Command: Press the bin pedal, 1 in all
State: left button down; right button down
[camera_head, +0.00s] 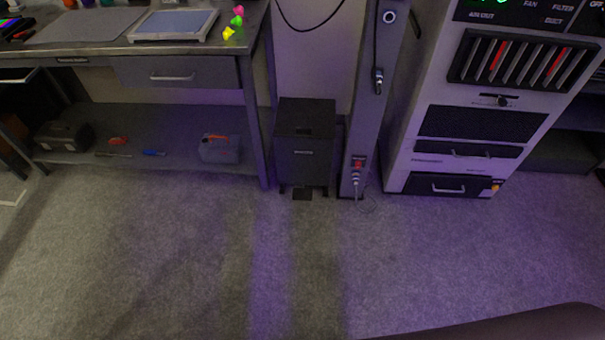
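A dark grey box-shaped bin (306,160) stands on the floor between the workbench and a grey upright post. Its flat lid (306,117) looks shut. A small dark pedal (302,194) sticks out at the bottom of its front, just above the carpet. Neither of my grippers shows in the head view. A dark rounded shape at the bottom right edge may be part of my arm.
A workbench (180,73) with a drawer and a lower shelf stands left of the bin. The post (366,100) with a cable is close on the bin's right. A white cabinet (437,120) stands further right. The carpet (200,260) in front is clear.

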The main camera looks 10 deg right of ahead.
aim_at(300, 194)
jog(key=i+j+z, duration=0.2)
jog(key=i+j, duration=0.3)
jog(key=i, duration=0.25)
jog(key=i+j+z, duration=0.2)
jog(key=i+j, duration=0.45)
jog(key=i, duration=0.05)
